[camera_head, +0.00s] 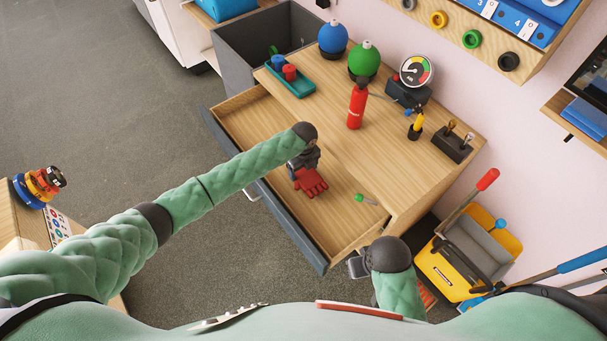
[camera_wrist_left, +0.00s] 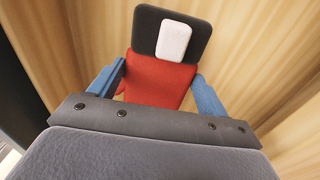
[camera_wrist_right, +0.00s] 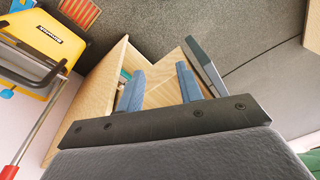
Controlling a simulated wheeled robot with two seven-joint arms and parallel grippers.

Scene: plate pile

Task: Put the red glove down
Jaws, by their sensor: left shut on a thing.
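The red glove (camera_head: 311,183) is in the open drawer (camera_head: 240,122), at or just above its wooden bottom; I cannot tell whether it touches. My left gripper (camera_head: 300,163) is shut on the glove. In the left wrist view the glove (camera_wrist_left: 160,80) shows a red part, a black cuff and a white patch, between the two blue fingers (camera_wrist_left: 158,88). My right gripper (camera_head: 358,266) is near the drawer's front right corner. In the right wrist view its blue fingers (camera_wrist_right: 160,88) are apart with nothing between them.
A small green-handled item (camera_head: 361,198) lies in the drawer, right of the glove. On the desktop (camera_head: 395,160) stand a red bottle (camera_head: 357,106), a blue ball (camera_head: 333,38), a green ball (camera_head: 364,59) and a gauge (camera_head: 416,71). A yellow bucket (camera_head: 447,272) stands at the right.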

